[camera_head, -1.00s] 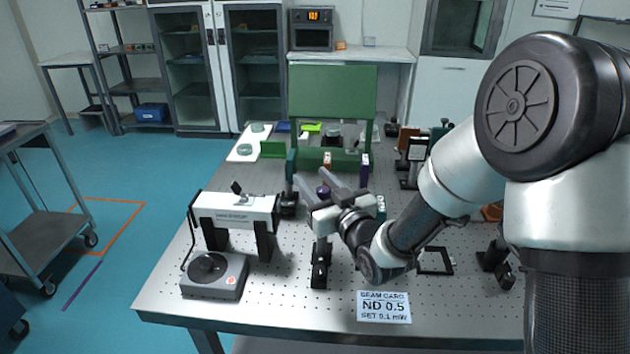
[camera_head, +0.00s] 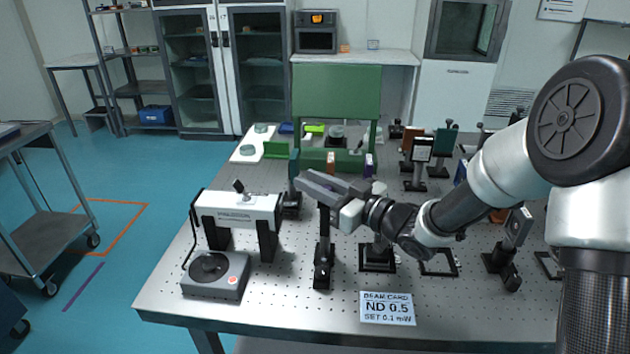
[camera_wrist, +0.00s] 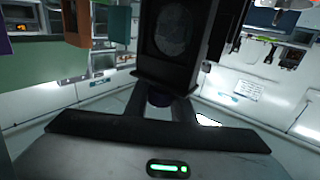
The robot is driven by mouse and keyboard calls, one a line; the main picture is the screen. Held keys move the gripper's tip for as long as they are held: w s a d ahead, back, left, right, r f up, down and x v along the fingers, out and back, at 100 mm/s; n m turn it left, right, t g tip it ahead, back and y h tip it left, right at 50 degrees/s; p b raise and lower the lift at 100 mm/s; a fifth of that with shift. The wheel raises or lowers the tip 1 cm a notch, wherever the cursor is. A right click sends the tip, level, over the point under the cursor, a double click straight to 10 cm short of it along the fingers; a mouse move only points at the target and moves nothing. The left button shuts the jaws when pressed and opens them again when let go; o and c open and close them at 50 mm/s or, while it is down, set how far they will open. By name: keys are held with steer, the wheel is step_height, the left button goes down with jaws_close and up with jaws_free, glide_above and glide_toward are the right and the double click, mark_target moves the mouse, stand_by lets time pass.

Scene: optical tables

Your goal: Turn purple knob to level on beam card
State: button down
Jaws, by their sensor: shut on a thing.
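The beam card (camera_head: 388,308) lies at the table's front edge and reads "ND 0.5, SET 0.1 mW". My gripper (camera_head: 318,183) is level above a black post mount (camera_head: 322,262), right of the white laser housing (camera_head: 236,207). In the wrist view my gripper (camera_wrist: 160,108) is shut on a small dark purple knob (camera_wrist: 158,98), under a black mount with a round plate (camera_wrist: 170,35). In the head view my fingers hide the knob. Its turned angle cannot be read.
A grey box with a black dial (camera_head: 213,275) stands at the table's front left. A green panel (camera_head: 337,92) rises at the back.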

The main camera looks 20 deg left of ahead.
steer(key=c, duration=1.5)
jaws_free()
steer(key=p+v, duration=0.1)
steer(key=v, duration=1.6)
steer(key=shift+d, duration=0.2)
steer(key=shift+d, duration=0.1)
